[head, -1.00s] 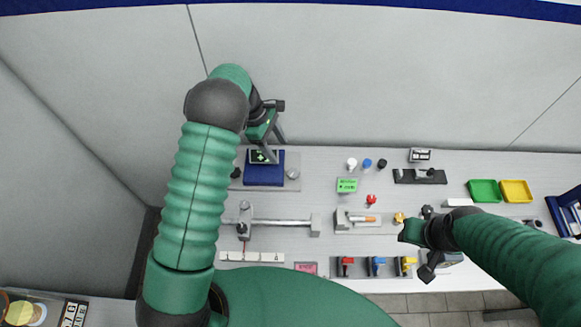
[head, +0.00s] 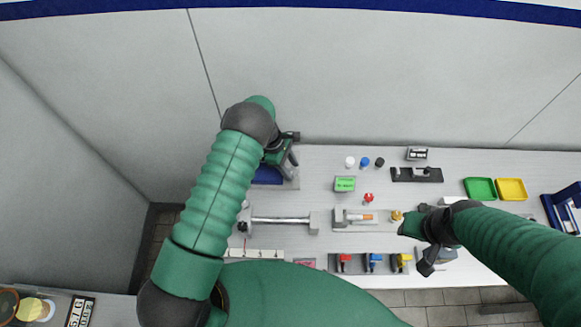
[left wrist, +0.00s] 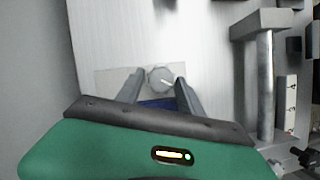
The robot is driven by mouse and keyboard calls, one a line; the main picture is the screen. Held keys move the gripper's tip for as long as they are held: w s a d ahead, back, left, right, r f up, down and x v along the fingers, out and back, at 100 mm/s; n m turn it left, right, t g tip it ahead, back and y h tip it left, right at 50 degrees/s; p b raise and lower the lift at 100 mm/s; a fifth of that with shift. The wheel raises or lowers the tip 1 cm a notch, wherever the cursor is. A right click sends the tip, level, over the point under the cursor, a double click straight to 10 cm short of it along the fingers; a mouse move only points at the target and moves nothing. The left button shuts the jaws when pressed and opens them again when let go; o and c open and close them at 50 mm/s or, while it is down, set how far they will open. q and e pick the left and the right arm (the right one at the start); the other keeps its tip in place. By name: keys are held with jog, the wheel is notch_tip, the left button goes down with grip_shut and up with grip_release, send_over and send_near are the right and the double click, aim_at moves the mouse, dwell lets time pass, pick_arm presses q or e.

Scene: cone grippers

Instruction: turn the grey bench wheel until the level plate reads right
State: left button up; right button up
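The grey bench wheel (left wrist: 160,79) is a round knob with a pale pointer mark, seen in the left wrist view on a light plate beside a dark blue pad (left wrist: 157,104). My left gripper (left wrist: 157,76) is open, with one finger on each side of the wheel and gaps visible; I cannot tell how high the tips are. In the head view my left gripper (head: 290,163) covers the wheel, and the blue pad (head: 266,176) is partly covered. No level plate reading is visible now. My right gripper (head: 412,226) is near a yellow knob (head: 397,216); its fingers are unclear.
A rail fixture (head: 282,220) lies in front of the pad. A green display block (head: 344,184), small coloured knobs, and green (head: 480,188) and yellow (head: 511,189) trays stand to the right. A grey wall (head: 380,75) rises behind the bench.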

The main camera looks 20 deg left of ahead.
pick_arm(q)
grip_shut()
jog(key=shift+r+n, duration=0.1)
jog(key=shift+n, duration=0.2)
jog(key=n+t, duration=0.1)
jog(key=n, duration=0.1)
jog(key=n+t+b, duration=0.1)
jog(key=n, duration=0.2)
jog(key=shift+s+y, duration=0.1)
jog(key=shift+y, duration=0.2)
jog(key=shift+n+t+y+b, duration=0.25)
jog(key=shift+n+t+b, duration=0.25)
jog(key=shift+n, duration=0.6)
jog(key=shift+n+t+y+b, duration=0.3)
jog(key=shift+n+b, duration=0.25)
jog(key=shift+n, duration=0.55)
jog(key=shift+r, duration=0.1)
